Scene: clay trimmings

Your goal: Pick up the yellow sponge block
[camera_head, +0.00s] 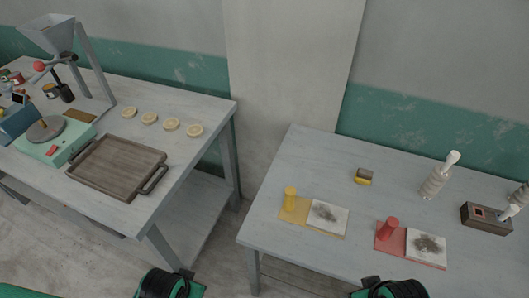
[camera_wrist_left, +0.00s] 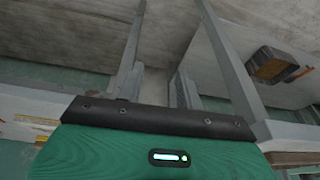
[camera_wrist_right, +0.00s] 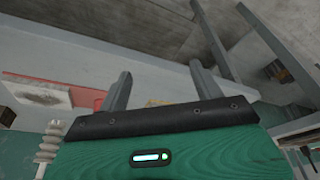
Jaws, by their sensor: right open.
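The yellow sponge block (camera_head: 363,180) lies on the right-hand table in the head view, a small block with a dark upper part and yellow below. My left gripper (camera_wrist_left: 157,82) shows in its wrist view with its two fingers apart and nothing between them. My right gripper (camera_wrist_right: 160,82) is open and empty in its wrist view. In the head view only dark and green parts of my arms show at the bottom edge, in front of the tables and well short of the sponge. The fingers are hidden there.
Near the sponge stand a yellow cylinder (camera_head: 290,198) and a red cylinder (camera_head: 391,228) by stained white pads, a ribbed white bottle (camera_head: 434,184) and a dark box (camera_head: 485,219). The left table (camera_head: 196,108) holds a wooden tray (camera_head: 104,186), several pale discs and machines. A gap separates the tables.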

